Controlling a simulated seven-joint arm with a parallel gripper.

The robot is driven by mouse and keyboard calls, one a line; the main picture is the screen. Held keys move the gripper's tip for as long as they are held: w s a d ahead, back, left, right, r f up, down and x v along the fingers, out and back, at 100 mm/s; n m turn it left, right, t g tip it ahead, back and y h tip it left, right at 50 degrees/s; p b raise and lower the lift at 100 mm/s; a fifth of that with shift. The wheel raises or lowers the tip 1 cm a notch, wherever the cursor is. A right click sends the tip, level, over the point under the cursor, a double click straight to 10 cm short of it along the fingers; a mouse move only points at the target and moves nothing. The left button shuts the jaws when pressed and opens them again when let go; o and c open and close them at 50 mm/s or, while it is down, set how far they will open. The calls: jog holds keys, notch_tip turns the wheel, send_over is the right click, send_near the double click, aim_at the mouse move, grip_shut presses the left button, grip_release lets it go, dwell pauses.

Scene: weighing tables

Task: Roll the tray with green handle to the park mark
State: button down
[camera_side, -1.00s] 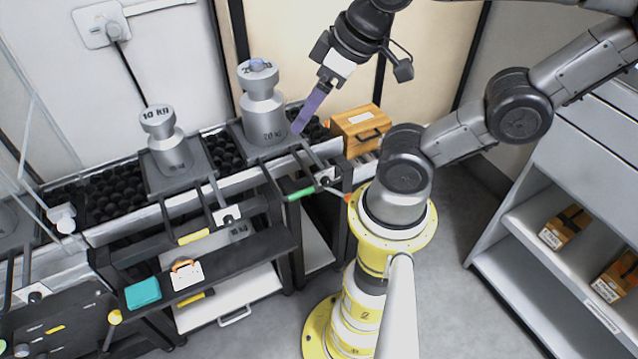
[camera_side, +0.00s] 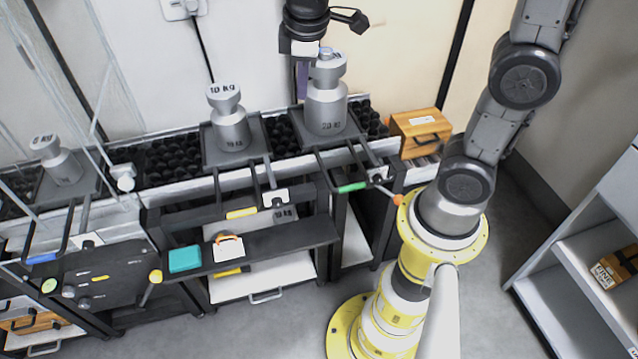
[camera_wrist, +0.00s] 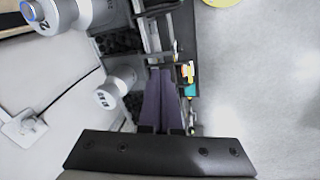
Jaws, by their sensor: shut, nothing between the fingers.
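The tray with the green handle (camera_side: 350,187) sits on the roller bed at the right part of the bench. Its dark plate (camera_side: 298,122) carries a grey 20 kg weight (camera_side: 325,108), and its handle sticks out over the front edge. In the wrist view the shut fingers (camera_wrist: 163,72) lie beside the 10 kg weight (camera_wrist: 115,88). I cannot make out the park mark.
A tray with a yellow handle (camera_side: 242,213) bears a 10 kg weight (camera_side: 229,120) to the left. A blue-handled tray (camera_side: 42,258) is farther left. A wooden box (camera_side: 420,132) stands at the right. A teal block (camera_side: 185,260) lies on the front shelf.

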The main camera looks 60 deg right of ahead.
jog(key=w+a+f+n+g+h, duration=0.1)
jog(key=w+f+n+g, duration=0.15)
jog(key=f, duration=0.95)
jog(key=w+a+f+n+g+h, duration=0.1)
jog(key=w+f+g, duration=0.15)
jog(key=f, duration=0.85)
jog(key=s+d+f, duration=0.6)
jog(key=f, duration=0.2)
jog(key=shift+s+g, duration=0.15)
jog(key=shift+g, duration=0.15)
jog(key=s+d, duration=0.6)
jog(key=shift+s, duration=0.25)
jog(key=shift+d, duration=0.1)
